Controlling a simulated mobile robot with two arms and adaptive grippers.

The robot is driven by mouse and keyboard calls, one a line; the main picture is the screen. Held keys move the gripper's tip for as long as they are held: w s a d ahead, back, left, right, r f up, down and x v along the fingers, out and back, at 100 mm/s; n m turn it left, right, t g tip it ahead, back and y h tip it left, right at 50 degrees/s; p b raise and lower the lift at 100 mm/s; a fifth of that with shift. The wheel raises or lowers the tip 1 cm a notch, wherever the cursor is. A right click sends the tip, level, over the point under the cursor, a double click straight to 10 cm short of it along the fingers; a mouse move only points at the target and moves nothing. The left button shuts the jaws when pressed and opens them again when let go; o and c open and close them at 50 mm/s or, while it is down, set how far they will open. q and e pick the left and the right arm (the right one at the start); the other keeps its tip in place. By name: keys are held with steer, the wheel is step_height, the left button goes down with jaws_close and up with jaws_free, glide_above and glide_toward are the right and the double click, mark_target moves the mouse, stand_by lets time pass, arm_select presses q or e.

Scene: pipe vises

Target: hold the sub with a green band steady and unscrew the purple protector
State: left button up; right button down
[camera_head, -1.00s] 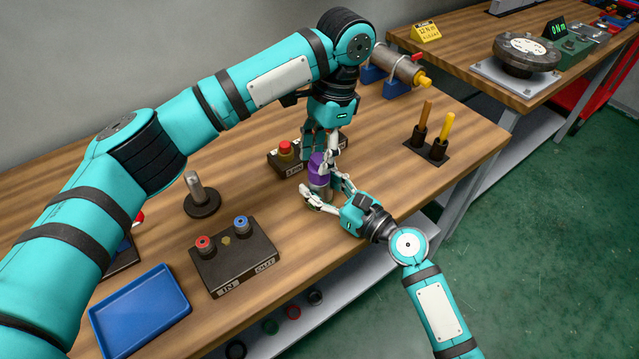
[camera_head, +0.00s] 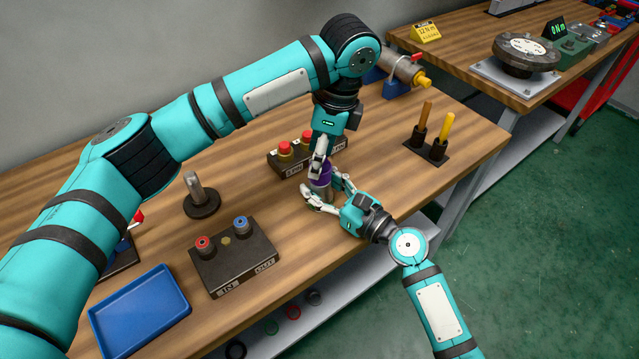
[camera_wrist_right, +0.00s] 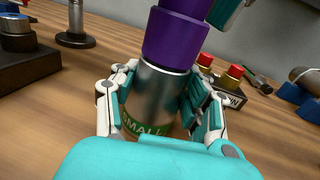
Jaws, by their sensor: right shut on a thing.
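The purple protector (camera_head: 320,177) sits on top of the upright metal sub (camera_wrist_right: 157,95), also seen in the right wrist view (camera_wrist_right: 175,40). The sub's green band (camera_wrist_right: 146,131), lettered "SMALL", is low on its body. My right gripper (camera_head: 321,190) is shut around the sub, a finger on each side below the protector. My left gripper (camera_head: 319,165) points down at the protector from above. One of its fingers shows beside the protector at the top right of the wrist view. Its fingers appear edge-on in the head view, so their opening is unclear.
A dark block with red-topped parts (camera_head: 285,148) stands just behind. A dark IN/OUT block (camera_head: 233,262), a metal post (camera_head: 196,190) and a blue tray (camera_head: 137,305) lie left. Upright handles (camera_head: 433,130) stand right. Bare wood lies between.

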arm_select(q)
steer(key=m+t, duration=0.1)
steer(key=m, duration=0.4)
steer(key=m+h, duration=0.1)
steer(key=m, duration=0.5)
steer(key=shift+t, duration=0.3)
steer(key=m+h, duration=0.1)
steer(key=m, duration=0.4)
steer(key=shift+m, duration=0.3)
steer(key=m+h, duration=0.1)
steer(key=m, duration=0.3)
steer(key=shift+d, duration=0.1)
steer(key=shift+s, duration=0.15)
